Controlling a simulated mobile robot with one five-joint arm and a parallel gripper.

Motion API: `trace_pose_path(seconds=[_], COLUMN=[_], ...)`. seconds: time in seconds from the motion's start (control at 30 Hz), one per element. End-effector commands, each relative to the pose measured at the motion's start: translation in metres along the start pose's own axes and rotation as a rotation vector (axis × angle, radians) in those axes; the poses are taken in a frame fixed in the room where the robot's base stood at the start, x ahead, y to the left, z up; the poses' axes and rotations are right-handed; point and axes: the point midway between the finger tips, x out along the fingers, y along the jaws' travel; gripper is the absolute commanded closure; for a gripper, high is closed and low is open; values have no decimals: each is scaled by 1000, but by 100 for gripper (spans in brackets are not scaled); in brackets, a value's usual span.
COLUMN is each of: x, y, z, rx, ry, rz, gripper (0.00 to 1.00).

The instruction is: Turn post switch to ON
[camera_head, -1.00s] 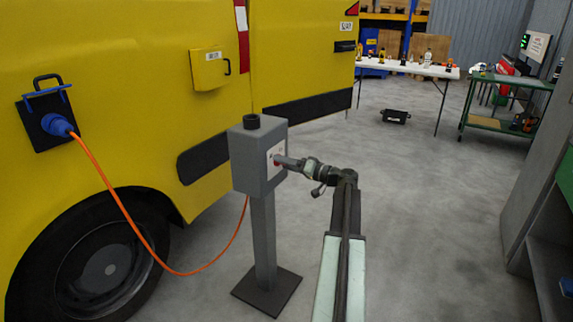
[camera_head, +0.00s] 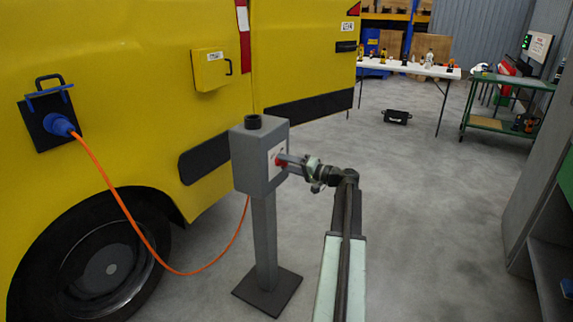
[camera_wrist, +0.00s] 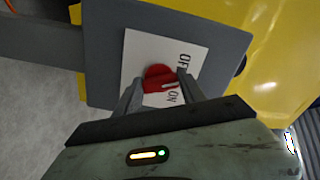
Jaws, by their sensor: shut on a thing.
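The grey post switch box (camera_head: 250,165) stands on a post beside the yellow van. Its red knob (camera_head: 279,160) is on the side facing my arm. In the wrist view the red knob (camera_wrist: 153,73) sits on a white plate (camera_wrist: 140,45) marked OFF and ON. A pale mark on the knob points toward the lettered side; whether it lines up with ON is hard to tell. My gripper (camera_head: 285,160) reaches the knob from the right. In the wrist view my gripper (camera_wrist: 158,83) is shut on the knob, one finger on each side, partly covering the lettering.
An orange cable (camera_head: 118,205) runs from the blue plug (camera_head: 60,125) on the van (camera_head: 130,80) down toward the post. The post's base plate (camera_head: 267,291) rests on the floor. A white table (camera_head: 405,67) stands behind; open floor lies to the right.

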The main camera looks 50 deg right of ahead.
Motion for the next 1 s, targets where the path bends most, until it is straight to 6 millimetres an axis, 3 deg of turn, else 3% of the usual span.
trace_pose_path(seconds=[1.0], x=[0], y=[-2], z=[-2], rx=[948], ry=[-3], rz=[2], gripper=[93])
